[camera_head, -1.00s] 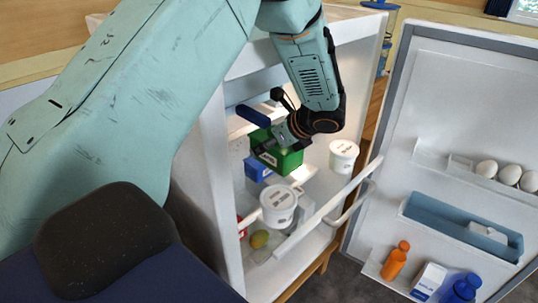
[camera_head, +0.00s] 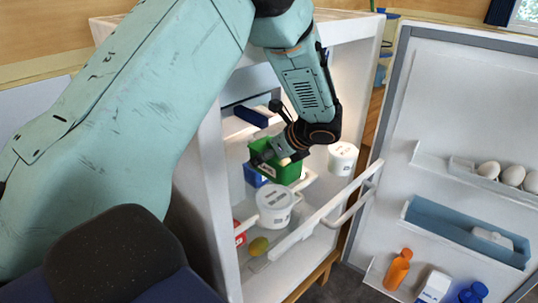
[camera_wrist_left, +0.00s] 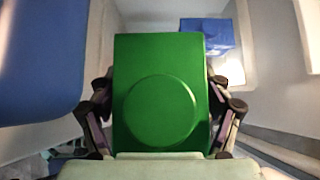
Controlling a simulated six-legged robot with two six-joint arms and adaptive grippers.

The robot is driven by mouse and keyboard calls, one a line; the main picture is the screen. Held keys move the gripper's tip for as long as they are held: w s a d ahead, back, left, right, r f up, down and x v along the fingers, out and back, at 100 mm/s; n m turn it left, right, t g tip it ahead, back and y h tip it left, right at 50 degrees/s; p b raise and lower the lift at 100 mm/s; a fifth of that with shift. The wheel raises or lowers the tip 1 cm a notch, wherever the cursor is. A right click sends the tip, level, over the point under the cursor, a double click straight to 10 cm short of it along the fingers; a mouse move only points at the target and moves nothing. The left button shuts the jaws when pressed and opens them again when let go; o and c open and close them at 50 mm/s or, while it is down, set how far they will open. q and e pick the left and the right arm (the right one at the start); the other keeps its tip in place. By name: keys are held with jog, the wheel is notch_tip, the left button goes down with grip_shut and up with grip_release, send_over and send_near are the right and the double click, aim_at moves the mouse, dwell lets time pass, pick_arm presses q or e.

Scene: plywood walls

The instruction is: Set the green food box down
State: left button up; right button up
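The green food box (camera_head: 286,174) is inside the open fridge, in the gripper of the arm coming in from the left. My left gripper (camera_head: 279,152) is shut on it. In the left wrist view the green box (camera_wrist_left: 160,62) fills the middle, with a dark finger along each side. Whether its underside touches a shelf is hidden. My right gripper is not in view.
A white tub (camera_head: 274,205) stands just in front of the green box; another tub (camera_head: 343,158) is to the right. A blue box (camera_head: 253,175) is on the left. White rails (camera_head: 318,214) cross the front. The open door (camera_head: 455,110) holds eggs and bottles.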

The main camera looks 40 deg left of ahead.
pick_arm(q)
jog(key=shift+o, duration=0.9)
jog(key=shift+d, duration=0.1)
jog(key=shift+r, duration=0.25)
jog(key=p+v, duration=0.2)
jog(key=v, duration=0.8)
jog(key=shift+d+r+p, duration=0.1)
jog(key=shift+r+p, duration=0.15)
jog(key=shift+p, duration=0.1)
jog(key=shift+d+r, duration=0.45)
jog(key=shift+d, duration=0.15)
jog(key=shift+c, duration=0.5)
